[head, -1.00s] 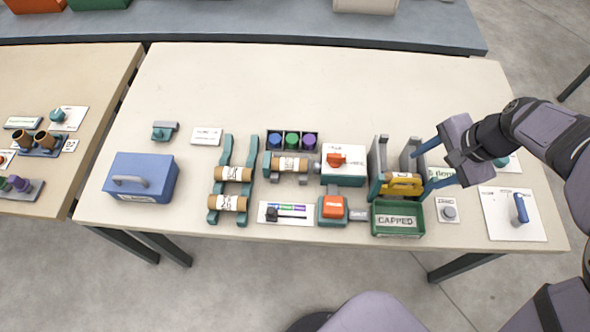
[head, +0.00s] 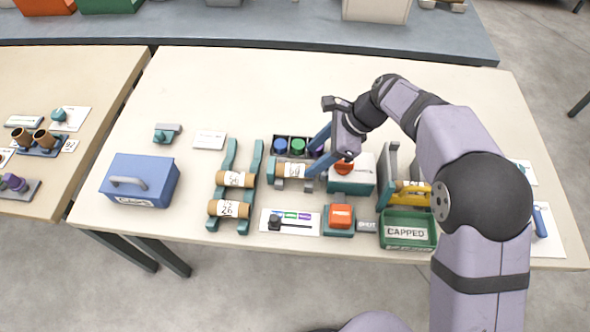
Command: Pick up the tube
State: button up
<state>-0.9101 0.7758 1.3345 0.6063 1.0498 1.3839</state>
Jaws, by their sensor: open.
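A tube (head: 293,170) with a white label lies across the teal winder fixture in the middle of the table. Two more labelled tubes rest on the teal rack to its left, an upper tube (head: 236,179) and a lower tube (head: 229,209). My gripper (head: 311,162) is open, with its blue fingers pointing left at the right end of the tube in the fixture. I cannot tell whether the fingers touch that tube.
A caddy with blue, green and purple caps (head: 297,146) stands behind the fixture. A teal box with an orange knob (head: 350,181) is under my gripper. An orange button (head: 340,216), a green CAPPED tray (head: 408,232) and a blue toolbox (head: 141,180) stand nearby. The table's back is clear.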

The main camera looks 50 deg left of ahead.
aim_at(298, 167)
jog(key=shift+a+p+x, duration=0.2)
jog(key=shift+p+x, duration=1.05)
jog(key=shift+x, duration=2.3)
jog(key=shift+s+r, duration=0.1)
jog(key=shift+r, duration=0.05)
jog(key=shift+c, duration=0.4)
jog(key=c, duration=1)
